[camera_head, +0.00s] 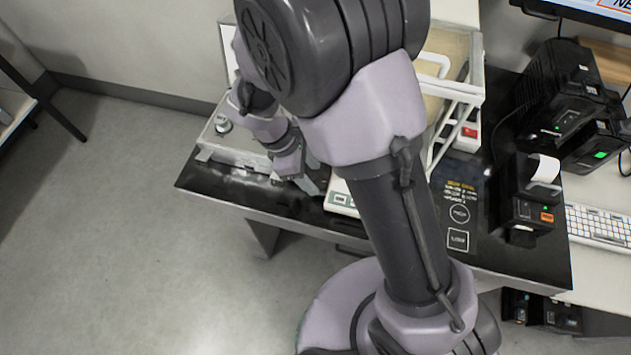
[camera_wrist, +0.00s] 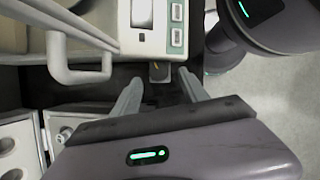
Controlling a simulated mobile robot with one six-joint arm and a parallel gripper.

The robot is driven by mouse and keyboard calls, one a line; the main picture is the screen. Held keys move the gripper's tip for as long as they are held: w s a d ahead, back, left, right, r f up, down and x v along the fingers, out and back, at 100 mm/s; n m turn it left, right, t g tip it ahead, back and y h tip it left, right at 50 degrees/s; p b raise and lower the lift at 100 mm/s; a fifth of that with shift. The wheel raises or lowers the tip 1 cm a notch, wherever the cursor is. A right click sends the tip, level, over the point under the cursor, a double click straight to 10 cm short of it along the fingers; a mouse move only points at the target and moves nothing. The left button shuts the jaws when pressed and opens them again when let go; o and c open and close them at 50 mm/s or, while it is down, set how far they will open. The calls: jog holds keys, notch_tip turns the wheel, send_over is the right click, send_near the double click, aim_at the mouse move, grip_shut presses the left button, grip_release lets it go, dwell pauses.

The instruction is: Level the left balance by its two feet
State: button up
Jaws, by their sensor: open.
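The balance is white, with a glass-sided weighing chamber (camera_head: 455,75) and a front panel (camera_head: 341,197); my arm hides much of it in the head view. In the wrist view its front panel (camera_wrist: 150,22) shows at the top, with a display and two buttons. A small dark grey block (camera_wrist: 159,71) with a yellowish mark juts from below its front edge; it looks like one foot. I cannot make out a second foot or a level bubble. My gripper (camera_wrist: 160,84) is open and empty, its fingers low at the balance's front edge, with the block just beyond and between their tips.
A metal weight box (camera_head: 232,148) stands left of the balance on the black table top (camera_head: 500,255). It shows at lower left in the wrist view (camera_wrist: 18,135). A white handle (camera_wrist: 80,72) juts out beside the panel. A printer (camera_head: 530,205) and keyboard (camera_head: 600,228) are at right.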

aim_at(321, 184)
jog(key=x, duration=0.2)
jog(key=shift+d+f+b, duration=0.1)
jog(key=shift+f+b, duration=0.2)
